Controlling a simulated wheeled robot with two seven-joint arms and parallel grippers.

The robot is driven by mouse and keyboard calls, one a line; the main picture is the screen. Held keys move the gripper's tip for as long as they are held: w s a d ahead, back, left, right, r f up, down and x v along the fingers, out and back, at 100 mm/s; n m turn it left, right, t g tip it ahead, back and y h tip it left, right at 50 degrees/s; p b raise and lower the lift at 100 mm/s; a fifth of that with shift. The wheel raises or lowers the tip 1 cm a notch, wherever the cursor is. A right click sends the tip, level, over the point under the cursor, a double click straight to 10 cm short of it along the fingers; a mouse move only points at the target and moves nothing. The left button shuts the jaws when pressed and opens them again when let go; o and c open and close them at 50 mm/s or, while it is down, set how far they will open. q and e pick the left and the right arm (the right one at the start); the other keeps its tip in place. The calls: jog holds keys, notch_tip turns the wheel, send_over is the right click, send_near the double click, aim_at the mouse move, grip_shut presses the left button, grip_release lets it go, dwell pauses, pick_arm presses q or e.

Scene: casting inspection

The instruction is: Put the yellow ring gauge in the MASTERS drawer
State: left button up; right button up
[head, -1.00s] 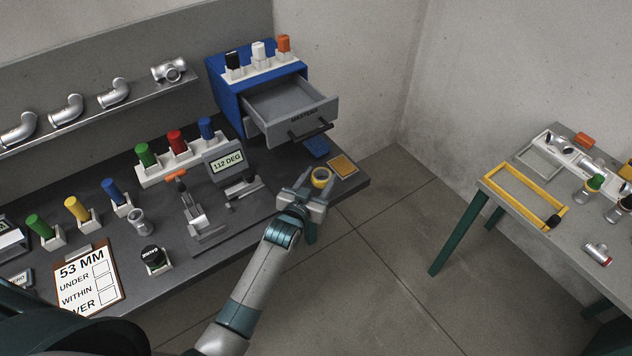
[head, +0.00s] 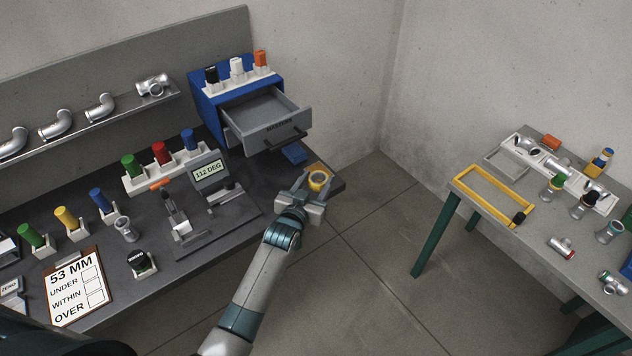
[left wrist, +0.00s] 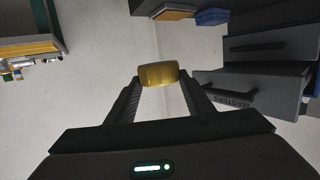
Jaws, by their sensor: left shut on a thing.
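My left gripper (head: 316,191) is shut on the yellow ring gauge (head: 319,179), holding it in the air by the right end of the workbench. In the left wrist view the yellow ring gauge (left wrist: 158,74) sits between the two fingertips. The MASTERS drawer (head: 280,132) is pulled out of the blue cabinet (head: 207,103), and the part of its inside that shows is empty. The gauge is below and right of the drawer front in the head view. The drawer front also shows in the left wrist view (left wrist: 236,84). My right gripper is not in view.
Black, white and orange gauges stand on the cabinet in a white rack (head: 240,80). A blue pad (head: 293,154) and an orange pad (head: 318,167) lie below the drawer. A measuring stand with a display (head: 209,171) is left of my gripper. A second table (head: 533,236) stands right.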

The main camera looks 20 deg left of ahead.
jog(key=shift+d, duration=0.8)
pick_arm(q)
jog(key=shift+s+d+r+b, duration=0.1)
jog(key=shift+s+r+b, duration=0.3)
jog(key=shift+b, duration=0.35)
jog(key=s+a+r+b, duration=0.1)
jog(key=s+r+b, duration=0.4)
jog(key=s, duration=0.2)
jog(key=s+r+y+b, duration=0.1)
jog(key=s+r+b, duration=0.4)
jog(key=s, duration=0.3)
jog(key=shift+a+r+n+b, duration=0.35)
jog(key=shift+r+n, duration=0.05)
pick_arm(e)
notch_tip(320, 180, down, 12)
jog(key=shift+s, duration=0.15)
